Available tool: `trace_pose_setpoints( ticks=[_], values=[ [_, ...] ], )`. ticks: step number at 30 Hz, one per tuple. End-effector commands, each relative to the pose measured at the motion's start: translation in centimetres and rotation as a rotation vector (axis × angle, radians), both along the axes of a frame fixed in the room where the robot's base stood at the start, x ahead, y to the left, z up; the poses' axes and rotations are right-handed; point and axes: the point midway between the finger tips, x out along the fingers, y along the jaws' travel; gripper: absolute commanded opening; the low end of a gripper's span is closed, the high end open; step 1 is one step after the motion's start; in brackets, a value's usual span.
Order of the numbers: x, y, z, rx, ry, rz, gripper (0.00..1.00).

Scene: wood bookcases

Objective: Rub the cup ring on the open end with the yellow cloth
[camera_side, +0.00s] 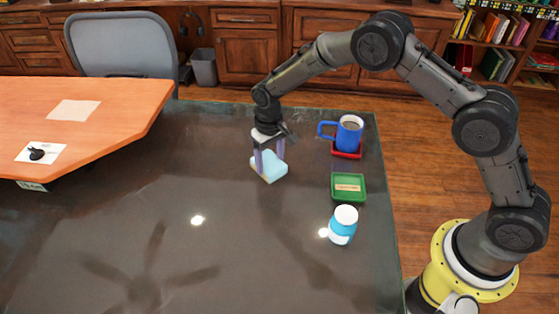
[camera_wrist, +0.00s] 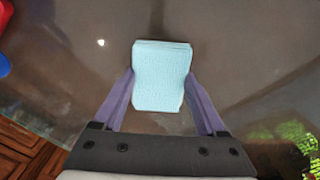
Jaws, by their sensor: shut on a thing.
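I see no yellow cloth. A light blue folded cloth or sponge-like block (camera_side: 270,171) is at the dark table top, and it also shows in the wrist view (camera_wrist: 161,75). My gripper (camera_side: 269,163) is shut on this light blue cloth, with one purple finger on each side of it; the fingers also show in the wrist view (camera_wrist: 160,82). I cannot tell whether the cloth touches the table. I can make out no cup ring on the table; the part under the cloth is hidden.
A blue mug (camera_side: 348,136) stands on a red tray (camera_side: 346,155) near the right edge. A green tray (camera_side: 349,199) and a blue-and-white jar (camera_side: 342,226) stand in front of it. The left part of the dark table (camera_side: 110,220) is bare, with glare and reflections.

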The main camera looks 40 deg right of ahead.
Motion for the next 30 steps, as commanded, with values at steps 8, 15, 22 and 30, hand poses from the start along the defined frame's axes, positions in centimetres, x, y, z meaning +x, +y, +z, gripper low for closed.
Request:
trace_pose_setpoints(
  ticks=[8,15,22,30],
  values=[
    [-1.2,-2.1,-0.1,-0.001,0.004,-0.002,0.22],
    [-2.8,-3.7,-0.1,-0.001,0.005,-0.003,0.22],
    [-4.3,-5.1,-0.1,-0.001,0.004,-0.003,0.22],
    [-5.3,-6.2,-0.1,-0.001,0.002,0.0,0.22]
  ],
)
